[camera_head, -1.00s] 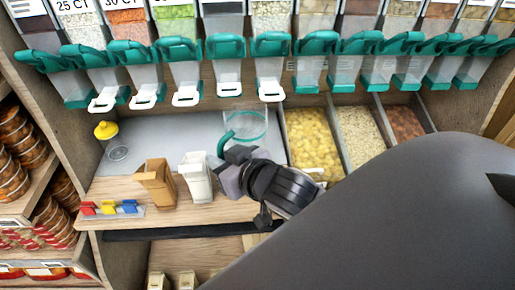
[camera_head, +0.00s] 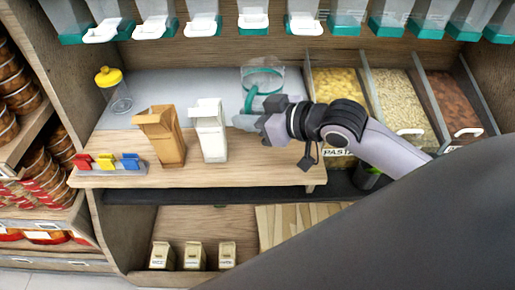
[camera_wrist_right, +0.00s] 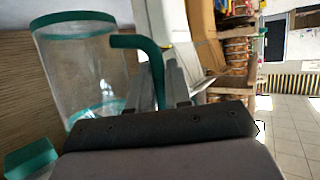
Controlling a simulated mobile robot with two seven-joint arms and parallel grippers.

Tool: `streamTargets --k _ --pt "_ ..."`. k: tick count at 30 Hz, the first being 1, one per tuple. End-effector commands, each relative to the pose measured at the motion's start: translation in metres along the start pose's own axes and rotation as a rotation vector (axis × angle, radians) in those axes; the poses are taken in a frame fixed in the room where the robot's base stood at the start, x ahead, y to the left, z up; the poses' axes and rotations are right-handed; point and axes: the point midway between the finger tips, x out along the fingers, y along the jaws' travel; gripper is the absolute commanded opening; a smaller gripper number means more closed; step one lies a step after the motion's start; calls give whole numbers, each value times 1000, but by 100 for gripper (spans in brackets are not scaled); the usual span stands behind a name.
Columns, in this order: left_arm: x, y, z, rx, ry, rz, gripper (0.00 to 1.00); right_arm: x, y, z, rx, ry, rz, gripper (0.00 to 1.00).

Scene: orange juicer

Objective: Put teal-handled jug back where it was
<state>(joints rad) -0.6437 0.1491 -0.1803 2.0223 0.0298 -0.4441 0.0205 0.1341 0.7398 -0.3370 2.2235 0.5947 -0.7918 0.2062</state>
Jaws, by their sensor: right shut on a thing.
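The teal-handled jug (camera_head: 263,74) is clear, with a teal rim and base, and stands at the back of the grey surface. It shows on the left of the right wrist view (camera_wrist_right: 82,65), with its teal handle (camera_wrist_right: 143,45) reaching toward the fingers. My right gripper (camera_head: 246,122) is at the jug's handle, in front of the jug. In the right wrist view its fingers (camera_wrist_right: 168,88) are shut on the handle. Whether the jug's base touches the surface is hard to tell. My left gripper is not in view.
A white carton (camera_head: 209,132) and a brown carton (camera_head: 163,136) stand left of my gripper. A yellow-topped jar (camera_head: 114,92) is further left. Bins of pasta (camera_head: 338,88) and grains (camera_head: 400,100) lie to the right. Dispensers (camera_head: 254,18) hang above.

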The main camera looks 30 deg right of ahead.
Motion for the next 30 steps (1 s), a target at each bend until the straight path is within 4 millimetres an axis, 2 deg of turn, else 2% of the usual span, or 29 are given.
streamTargets --k 1,3,8,16,30 --pt "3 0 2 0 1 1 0 5 -1 13 4 -3 -2 0" --pt "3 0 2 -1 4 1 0 9 -1 23 4 -3 -1 0" --pt "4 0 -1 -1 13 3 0 15 -1 36 2 -1 0 0" --pt "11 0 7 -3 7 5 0 30 -2 74 3 -2 0 0" --pt "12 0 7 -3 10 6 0 34 -2 82 1 -1 0 0"
